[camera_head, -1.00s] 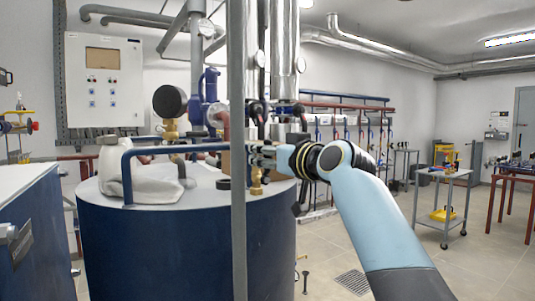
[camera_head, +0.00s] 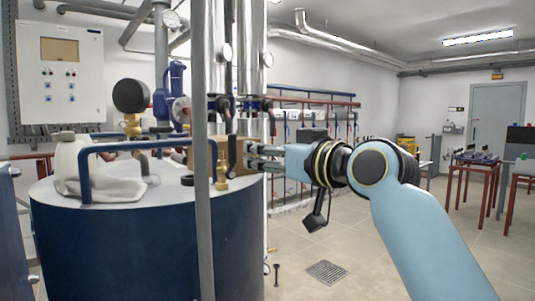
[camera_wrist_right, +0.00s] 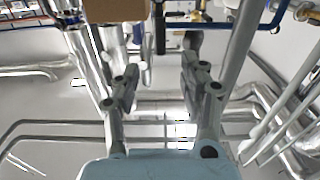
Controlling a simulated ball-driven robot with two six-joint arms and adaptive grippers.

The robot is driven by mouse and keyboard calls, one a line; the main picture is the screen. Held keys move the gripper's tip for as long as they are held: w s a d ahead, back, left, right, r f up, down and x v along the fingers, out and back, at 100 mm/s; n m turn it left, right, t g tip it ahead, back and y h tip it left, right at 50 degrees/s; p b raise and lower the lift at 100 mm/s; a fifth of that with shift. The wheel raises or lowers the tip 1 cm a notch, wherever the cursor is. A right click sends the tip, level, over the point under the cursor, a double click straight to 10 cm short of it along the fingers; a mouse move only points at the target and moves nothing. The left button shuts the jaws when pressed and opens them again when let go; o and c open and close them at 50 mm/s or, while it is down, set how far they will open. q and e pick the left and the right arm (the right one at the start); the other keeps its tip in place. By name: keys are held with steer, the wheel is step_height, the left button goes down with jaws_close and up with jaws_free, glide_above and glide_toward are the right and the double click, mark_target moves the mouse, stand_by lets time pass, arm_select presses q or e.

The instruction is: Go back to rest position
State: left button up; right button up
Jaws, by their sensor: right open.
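My right gripper (camera_head: 257,156) is in the middle of the head view, at the end of my light blue arm coming from the lower right. Its fingers point left, towards the brass fittings and pipes on top of the dark blue tank (camera_head: 130,245). In the right wrist view the gripper (camera_wrist_right: 158,80) shows its two fingers spread apart, with nothing between them. I cannot tell whether the fingertips touch the pipes. My left gripper is not in view.
A grey vertical post (camera_head: 203,240) stands in front of the tank. A white jug (camera_head: 70,160), a pressure gauge (camera_head: 131,95) and a brown block (camera_head: 202,150) are on or above the tank top. A floor drain (camera_head: 327,272) lies in open floor. Red-legged tables (camera_head: 475,165) stand at the right.

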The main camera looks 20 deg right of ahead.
steer(key=shift+s, duration=0.15)
